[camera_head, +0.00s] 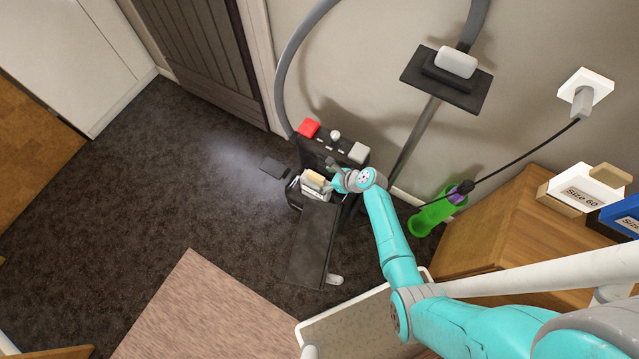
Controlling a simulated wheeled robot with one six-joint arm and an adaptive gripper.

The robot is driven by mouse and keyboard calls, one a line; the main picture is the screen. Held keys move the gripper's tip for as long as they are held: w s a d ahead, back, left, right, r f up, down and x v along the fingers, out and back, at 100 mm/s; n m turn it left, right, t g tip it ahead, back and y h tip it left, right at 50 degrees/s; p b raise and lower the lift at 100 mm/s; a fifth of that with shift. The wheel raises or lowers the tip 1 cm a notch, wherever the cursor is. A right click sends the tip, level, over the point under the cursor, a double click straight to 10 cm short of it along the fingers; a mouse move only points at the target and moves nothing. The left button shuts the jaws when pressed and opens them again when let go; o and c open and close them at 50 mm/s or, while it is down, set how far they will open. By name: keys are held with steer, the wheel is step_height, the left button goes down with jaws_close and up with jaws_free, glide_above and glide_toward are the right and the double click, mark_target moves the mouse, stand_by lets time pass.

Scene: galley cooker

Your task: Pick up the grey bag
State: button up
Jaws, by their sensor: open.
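I cannot clearly make out a grey bag. A small light grey block-like item (358,152) sits on the right of the dark stand's top, and a pale rounded item (457,62) lies on a black shelf; I cannot tell whether either is the bag. My gripper (331,181) is at the end of the teal arm, over the dark stand (307,245). It is open, but its fingers are small and hard to make out. Small pale and cream items (314,182) are just left of it; I cannot tell whether it touches them.
A red item (308,128) and a small pale knob (335,136) sit on the stand. A green bottle-like object (432,214) stands to the right, near a wooden cabinet (505,225) with boxes. A cable hangs from the wall socket (584,93). Dark carpet lies clear at left.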

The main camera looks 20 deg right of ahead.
mark_target(318, 177)
steer(key=x, duration=0.3)
steer(key=shift+w+f, duration=0.1)
steer(key=shift+f, duration=0.05)
steer(key=shift+w+a+f, duration=0.15)
steer(key=shift+w+f, duration=0.35)
steer(key=shift+w, duration=0.05)
steer(key=shift+w+a+f, duration=0.2)
steer(key=shift+w+f, duration=0.3)
steer(key=shift+w, duration=0.05)
steer(key=shift+x, duration=1.15)
steer(key=shift+c, duration=0.2)
jaws_close()
